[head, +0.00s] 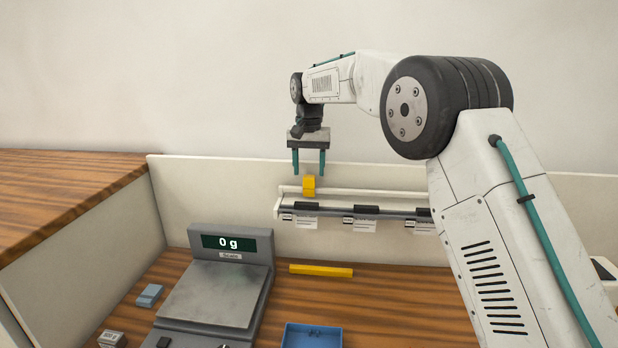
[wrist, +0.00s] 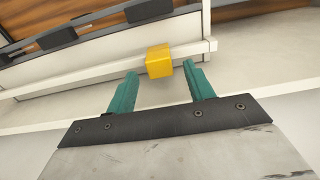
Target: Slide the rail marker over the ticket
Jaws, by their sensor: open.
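The rail marker, a small yellow block (head: 309,186), sits on the white rail (head: 345,193) near its left end. It also shows in the wrist view (wrist: 159,61), just beyond the fingertips. My gripper (head: 308,172) is open, with its two teal fingers pointing down above the marker in the head view. In the wrist view the gripper (wrist: 161,82) has nothing between its fingers. Several white tickets hang under dark clips below the rail: a left one (head: 303,222), a middle one (head: 361,224), and a right one partly hidden by my arm.
A grey scale (head: 215,290) reading 0 g stands at the left. A yellow bar (head: 321,270) lies on the wooden bench (head: 390,300). A pale wall panel (head: 200,190) stands behind.

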